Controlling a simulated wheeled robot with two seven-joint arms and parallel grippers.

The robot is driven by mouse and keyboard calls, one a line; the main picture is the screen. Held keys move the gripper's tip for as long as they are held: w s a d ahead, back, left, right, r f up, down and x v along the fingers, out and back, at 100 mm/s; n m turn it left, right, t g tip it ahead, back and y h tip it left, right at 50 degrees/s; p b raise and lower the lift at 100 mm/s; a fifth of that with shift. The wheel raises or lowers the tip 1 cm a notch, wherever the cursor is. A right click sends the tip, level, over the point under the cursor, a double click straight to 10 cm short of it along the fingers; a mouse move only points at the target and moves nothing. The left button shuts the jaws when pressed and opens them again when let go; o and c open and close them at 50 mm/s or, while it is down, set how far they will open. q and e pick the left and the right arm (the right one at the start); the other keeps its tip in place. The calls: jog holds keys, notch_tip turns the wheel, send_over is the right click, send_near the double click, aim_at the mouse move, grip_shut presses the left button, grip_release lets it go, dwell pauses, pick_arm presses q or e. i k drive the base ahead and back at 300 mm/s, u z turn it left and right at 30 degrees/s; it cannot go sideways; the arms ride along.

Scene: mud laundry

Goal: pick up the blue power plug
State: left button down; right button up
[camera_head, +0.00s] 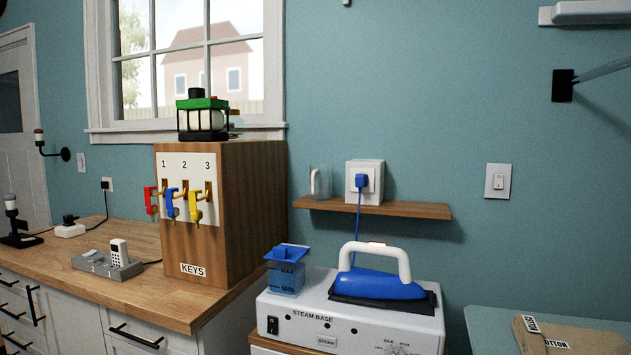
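The blue power plug (361,181) sits in the front of a white socket box (371,172) on the small wooden wall shelf. Its blue cord (358,222) hangs down from it behind the iron. Neither of my grippers is in the head view.
A blue iron (380,284) with a white handle rests on the steam base (350,322), beside a blue water container (286,274). A glass mug (320,181) stands left of the socket box on the shelf (415,208). A wooden key cabinet (243,215) stands at left on the counter.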

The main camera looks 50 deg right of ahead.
aim_at(361, 179)
jog(key=z, duration=0.3)
jog(key=i, duration=0.65)
jog(key=z, duration=0.7)
